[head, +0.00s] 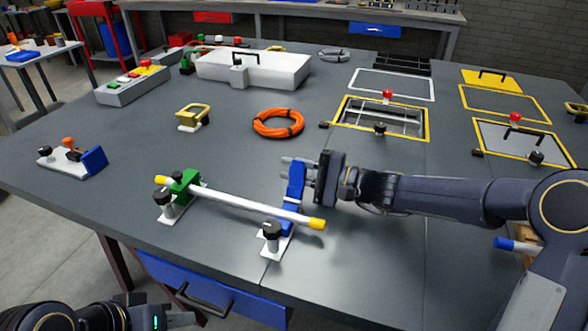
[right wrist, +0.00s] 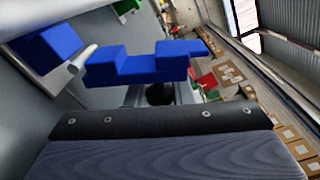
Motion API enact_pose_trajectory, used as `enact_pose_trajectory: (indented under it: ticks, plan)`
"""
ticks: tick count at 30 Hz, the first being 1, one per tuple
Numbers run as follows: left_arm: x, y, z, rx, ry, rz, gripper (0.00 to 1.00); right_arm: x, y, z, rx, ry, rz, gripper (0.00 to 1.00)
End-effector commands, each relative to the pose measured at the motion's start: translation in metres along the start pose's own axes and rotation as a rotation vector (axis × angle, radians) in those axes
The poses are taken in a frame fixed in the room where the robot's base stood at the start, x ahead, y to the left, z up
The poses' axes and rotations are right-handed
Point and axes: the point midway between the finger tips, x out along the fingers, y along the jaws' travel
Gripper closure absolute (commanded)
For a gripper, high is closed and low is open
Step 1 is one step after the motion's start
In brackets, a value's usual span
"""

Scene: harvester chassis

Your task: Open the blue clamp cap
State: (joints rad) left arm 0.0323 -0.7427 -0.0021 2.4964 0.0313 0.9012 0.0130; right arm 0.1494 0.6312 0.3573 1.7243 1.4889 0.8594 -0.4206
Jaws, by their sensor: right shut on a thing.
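The blue clamp cap (head: 295,183) stands swung up, steeply tilted, above its blue clamp base (head: 288,229) near the table's front. It also shows in the right wrist view (right wrist: 140,64), beside the blue base (right wrist: 48,45). My right gripper (head: 303,182) reaches in from the right and is shut on the cap. A white rod (head: 240,203) with yellow ends lies across the blue clamp and a green clamp (head: 185,182). My left gripper (head: 165,319) is low at the bottom left, away from the clamps; its fingers are not clear.
Black knobs stand on the white plates beside the blue clamp (head: 271,236) and the green clamp (head: 164,200). An orange cable coil (head: 278,123) lies behind. A yellow-framed opening (head: 380,118) is at the back right. A blue drawer (head: 205,290) is below the front edge.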

Motion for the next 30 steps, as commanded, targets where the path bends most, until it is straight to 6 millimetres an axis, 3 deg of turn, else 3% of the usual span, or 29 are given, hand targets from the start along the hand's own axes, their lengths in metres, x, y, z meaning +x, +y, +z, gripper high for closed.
enact_pose_trajectory:
  ticks: [5, 16, 28, 29, 30]
  plan:
    - [0.002, -0.001, 0.001, 0.000, 0.000, 0.000, 0.64, 0.000, 0.001, 0.000, -0.005, 0.000, 0.001, 1.00]
    - [0.046, -0.021, 0.023, 0.000, 0.000, 0.000, 0.64, 0.000, -0.002, 0.009, -0.209, 0.000, -0.001, 1.00]
    - [0.046, -0.021, 0.023, 0.000, 0.000, 0.000, 0.64, 0.000, -0.007, 0.013, -0.238, 0.000, 0.003, 1.00]
    - [0.046, -0.021, 0.023, 0.000, 0.000, 0.000, 0.64, 0.000, -0.007, 0.013, -0.238, 0.000, 0.003, 0.76]
    - [0.046, -0.021, 0.023, 0.000, 0.000, 0.000, 0.64, 0.000, -0.007, 0.013, -0.238, 0.000, 0.002, 0.70]
